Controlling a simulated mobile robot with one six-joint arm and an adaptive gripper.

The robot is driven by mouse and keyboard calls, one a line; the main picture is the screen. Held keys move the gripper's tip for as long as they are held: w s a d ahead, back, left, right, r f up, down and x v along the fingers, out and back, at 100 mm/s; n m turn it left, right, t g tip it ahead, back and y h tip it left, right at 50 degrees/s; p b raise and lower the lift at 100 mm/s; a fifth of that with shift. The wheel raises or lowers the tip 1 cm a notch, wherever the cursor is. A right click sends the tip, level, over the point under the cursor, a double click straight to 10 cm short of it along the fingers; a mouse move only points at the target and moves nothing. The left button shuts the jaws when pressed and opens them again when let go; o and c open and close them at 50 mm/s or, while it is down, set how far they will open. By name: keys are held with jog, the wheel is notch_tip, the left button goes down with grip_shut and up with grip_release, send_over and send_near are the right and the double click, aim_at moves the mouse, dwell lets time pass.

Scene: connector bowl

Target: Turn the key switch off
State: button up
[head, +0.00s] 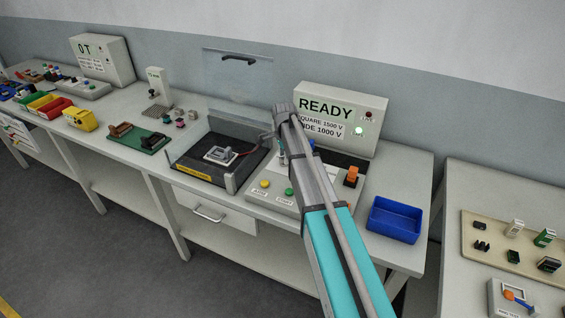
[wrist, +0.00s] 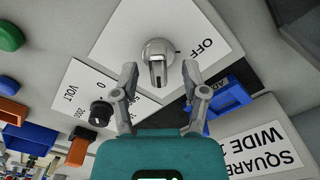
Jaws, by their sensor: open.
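The key switch (wrist: 157,52) is a silver round lock with a flat key grip, set on a white plate. Its key grip runs up and down in the wrist view, while the word OFF (wrist: 204,50) and a small dark mark lie to its right. My gripper (wrist: 159,72) is open, with one fingertip on each side of the key and nothing held. In the head view my gripper (head: 276,137) is over the control panel (head: 257,197), and my arm hides the key switch.
A black VOLT knob (wrist: 101,113) and a blue part (wrist: 230,97) lie near my fingers. The tester box (head: 340,118) reads READY, with a green lamp lit. A clear-lidded fixture (head: 190,180) stands left, a blue bin (head: 396,218) right.

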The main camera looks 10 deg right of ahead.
jog(key=shift+f+b, duration=0.3)
jog(key=shift+f, duration=0.15)
grip_shut()
jog(key=shift+a, duration=0.2)
jog(key=shift+d, duration=0.15)
